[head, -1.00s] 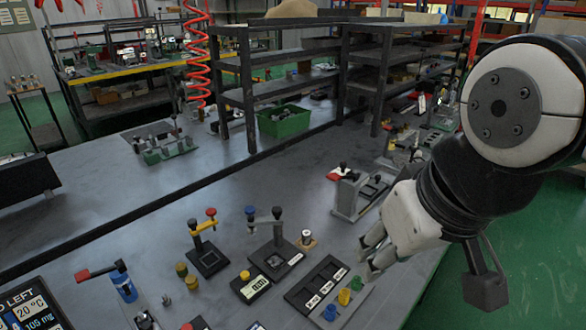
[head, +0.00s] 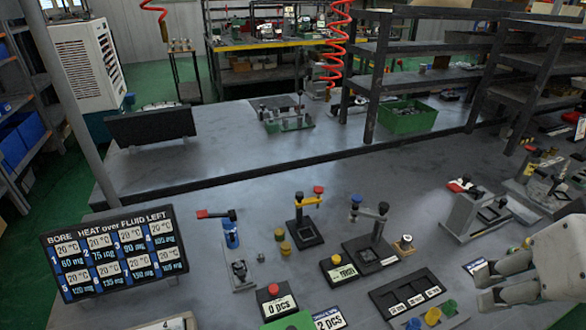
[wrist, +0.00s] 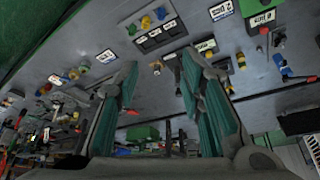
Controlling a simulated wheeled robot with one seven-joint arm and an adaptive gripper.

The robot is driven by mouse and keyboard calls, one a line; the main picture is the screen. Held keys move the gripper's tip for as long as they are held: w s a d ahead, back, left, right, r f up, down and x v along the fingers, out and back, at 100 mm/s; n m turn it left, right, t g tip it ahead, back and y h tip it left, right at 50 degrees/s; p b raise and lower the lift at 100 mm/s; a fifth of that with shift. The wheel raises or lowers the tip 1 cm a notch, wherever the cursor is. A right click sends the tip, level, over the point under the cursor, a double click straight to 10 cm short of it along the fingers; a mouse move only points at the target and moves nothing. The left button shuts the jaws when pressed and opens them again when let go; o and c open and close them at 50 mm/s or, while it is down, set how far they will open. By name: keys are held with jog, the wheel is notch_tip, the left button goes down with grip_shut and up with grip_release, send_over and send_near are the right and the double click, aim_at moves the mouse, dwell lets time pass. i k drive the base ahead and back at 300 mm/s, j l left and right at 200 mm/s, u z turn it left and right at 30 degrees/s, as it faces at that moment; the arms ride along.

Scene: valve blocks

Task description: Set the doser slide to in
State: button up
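I cannot tell for sure which part is the doser slide. A grey fixture with a black knob and a red part (head: 466,214) stands at the right of the table in the head view. A blue cylinder with a red-tipped lever (head: 230,232) stands left of centre. My gripper (head: 484,288) is at the lower right of the head view, right of the black tray with three labelled slots (head: 404,293). In the wrist view my gripper (wrist: 160,72) has its two fingers spread, with nothing between them. It appears to touch nothing.
A display board (head: 115,252) stands at the left. Lever stands (head: 304,225) and (head: 370,235), a labelled block with a yellow button (head: 338,268) and a counter with a red button (head: 277,301) crowd the front. Dark shelves (head: 440,50) rise behind. The table's middle left is clear.

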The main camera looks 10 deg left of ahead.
aim_at(242, 277)
jog(key=i+j+u, duration=0.1)
jog(key=u, duration=0.25)
jog(key=i+j+u, duration=0.1)
jog(key=u, duration=0.2)
jog(key=i, duration=0.05)
